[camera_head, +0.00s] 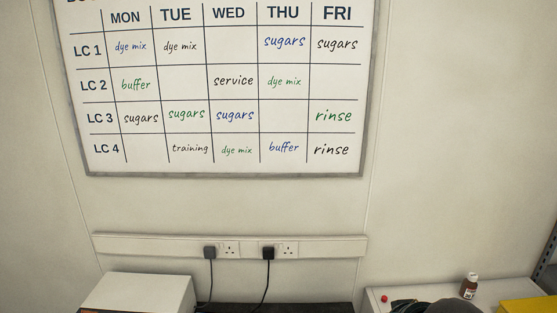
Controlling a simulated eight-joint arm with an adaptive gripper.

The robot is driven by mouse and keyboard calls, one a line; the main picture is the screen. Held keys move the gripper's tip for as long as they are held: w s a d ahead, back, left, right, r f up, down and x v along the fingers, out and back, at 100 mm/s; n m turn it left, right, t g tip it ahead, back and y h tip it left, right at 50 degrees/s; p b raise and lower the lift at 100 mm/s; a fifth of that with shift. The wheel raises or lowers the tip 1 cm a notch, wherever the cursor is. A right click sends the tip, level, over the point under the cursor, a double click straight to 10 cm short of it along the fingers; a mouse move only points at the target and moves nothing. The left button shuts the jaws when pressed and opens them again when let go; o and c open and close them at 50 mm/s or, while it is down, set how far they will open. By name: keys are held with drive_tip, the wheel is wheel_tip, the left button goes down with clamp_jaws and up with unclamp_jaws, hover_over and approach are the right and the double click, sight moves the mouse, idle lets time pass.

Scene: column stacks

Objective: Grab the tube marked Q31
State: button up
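No tube marked Q31 shows in the head view, and no tube rack can be made out. My gripper is not in view. The view mostly takes in the wall, with only the tops of some items along the bottom edge.
A whiteboard schedule (215,100) hangs on the wall. Below it runs a socket strip (310,247) with two black plugs. A white box (140,291) is at bottom left. A small brown bottle (470,286) stands on a white surface at bottom right, near a yellow item (530,305) and a dark rounded object (450,306).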

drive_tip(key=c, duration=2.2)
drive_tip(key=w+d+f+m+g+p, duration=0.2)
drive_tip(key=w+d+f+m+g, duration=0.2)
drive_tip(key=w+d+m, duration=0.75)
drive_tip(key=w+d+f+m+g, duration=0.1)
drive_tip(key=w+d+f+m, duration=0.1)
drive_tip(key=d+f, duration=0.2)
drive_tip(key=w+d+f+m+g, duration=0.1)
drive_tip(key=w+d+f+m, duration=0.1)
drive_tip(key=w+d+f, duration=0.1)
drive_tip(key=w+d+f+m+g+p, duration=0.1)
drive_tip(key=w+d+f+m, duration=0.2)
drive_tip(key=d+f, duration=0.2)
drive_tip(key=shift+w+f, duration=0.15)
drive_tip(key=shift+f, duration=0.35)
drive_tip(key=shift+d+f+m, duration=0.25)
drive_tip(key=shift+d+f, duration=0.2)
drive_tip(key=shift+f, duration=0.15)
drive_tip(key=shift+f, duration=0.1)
